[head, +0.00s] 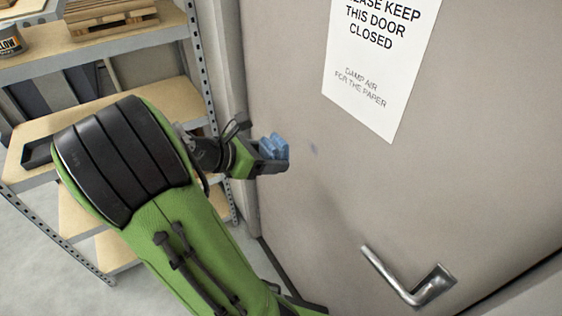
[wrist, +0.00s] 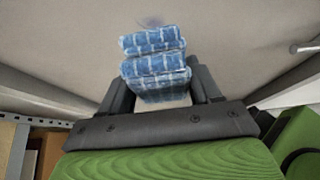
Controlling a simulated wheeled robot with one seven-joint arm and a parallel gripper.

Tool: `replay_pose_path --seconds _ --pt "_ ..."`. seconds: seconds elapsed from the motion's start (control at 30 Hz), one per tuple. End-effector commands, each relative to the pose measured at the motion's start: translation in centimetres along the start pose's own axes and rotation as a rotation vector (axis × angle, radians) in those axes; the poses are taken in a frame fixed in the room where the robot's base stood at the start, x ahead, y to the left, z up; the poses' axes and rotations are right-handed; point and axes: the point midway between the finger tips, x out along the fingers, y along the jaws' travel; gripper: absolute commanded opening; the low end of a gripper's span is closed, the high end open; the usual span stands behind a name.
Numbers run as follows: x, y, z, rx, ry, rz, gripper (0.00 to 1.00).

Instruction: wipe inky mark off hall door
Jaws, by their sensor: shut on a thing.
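My gripper (head: 276,152) is shut on a folded blue cloth (head: 276,145), held close to the left part of the grey door (head: 290,220). In the wrist view the cloth (wrist: 155,65) shows a pale check pattern and sits between the two dark fingers of my gripper (wrist: 160,92). In the wrist view a dim smudge (wrist: 150,21) shows just beyond the cloth's top edge. I cannot tell whether the cloth touches the door.
A white paper sign (head: 380,65) hangs on the door above the mark. A metal lever handle (head: 410,280) sticks out at the lower right. A shelf unit (head: 110,50) with a tin (head: 10,40) and a wooden pallet (head: 108,16) stands left of the door.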

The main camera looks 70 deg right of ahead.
Motion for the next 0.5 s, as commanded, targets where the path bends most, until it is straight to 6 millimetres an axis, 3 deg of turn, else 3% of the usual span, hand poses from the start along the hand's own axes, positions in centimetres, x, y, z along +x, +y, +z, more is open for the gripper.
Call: replay_pose_path --seconds 0.23,0.5 --pt "3.2 3.0 -2.8 0.006 0.001 -0.018 0.38" --pt "4.8 3.8 -3.6 0.015 0.0 -0.022 0.38"
